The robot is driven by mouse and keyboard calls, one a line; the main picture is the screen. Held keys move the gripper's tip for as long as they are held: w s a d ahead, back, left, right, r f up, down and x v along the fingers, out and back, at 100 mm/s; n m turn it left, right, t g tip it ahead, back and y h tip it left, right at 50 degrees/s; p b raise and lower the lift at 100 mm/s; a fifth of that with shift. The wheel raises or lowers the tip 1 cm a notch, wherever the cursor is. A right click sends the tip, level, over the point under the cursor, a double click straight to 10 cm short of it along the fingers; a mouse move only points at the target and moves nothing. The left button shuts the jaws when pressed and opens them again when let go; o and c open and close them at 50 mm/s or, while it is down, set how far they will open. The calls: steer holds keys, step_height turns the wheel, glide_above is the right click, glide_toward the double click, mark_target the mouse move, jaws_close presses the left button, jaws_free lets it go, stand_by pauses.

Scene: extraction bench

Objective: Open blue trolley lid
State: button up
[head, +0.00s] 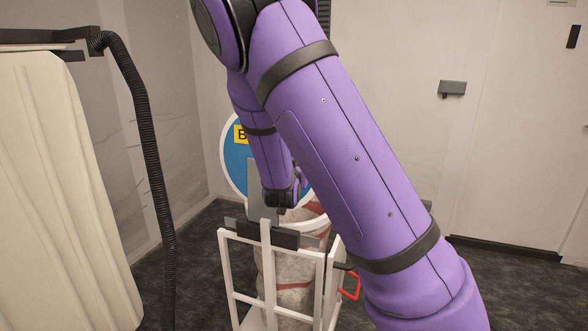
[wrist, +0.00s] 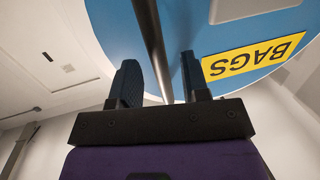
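The blue lid (head: 236,165) of the trolley is round with a white rim and a yellow label. In the head view it stands raised, its face toward the camera, partly hidden by my arm. In the wrist view the blue lid (wrist: 185,25) fills the upper part, with the label BAGS upside down. My gripper (wrist: 158,62) is open, its two dark fingers apart. A thin metal bar (wrist: 150,35) shows in the gap between them; I cannot tell whether it touches either finger. The white trolley frame (head: 228,262) stands below the lid.
A pale, stained bag with red bands (head: 293,275) hangs inside the frame. A red handle-like part (head: 351,287) sticks out at its right. A black hose (head: 155,180) and a cream curtain (head: 60,200) are at left. Open dark floor lies at right.

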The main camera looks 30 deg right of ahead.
steer(key=v, duration=1)
steer(key=shift+s+a, duration=0.2)
steer(key=shift+s, duration=0.1)
steer(key=s+a+r+n+g+y, duration=0.3)
steer(key=s+a+r+n+y, duration=0.35)
steer(key=y, duration=0.65)
steer(key=s+r+n+g+h, duration=0.1)
steer(key=s+r+g, duration=0.1)
steer(key=s, duration=0.9)
steer(key=s+d+r+n+g, duration=0.1)
steer(key=s+r, duration=0.3)
steer(key=s, duration=0.6)
steer(key=shift+s+d+g+h, duration=0.2)
steer(key=shift+s+g+h, duration=0.2)
steer(key=shift+g, duration=0.4)
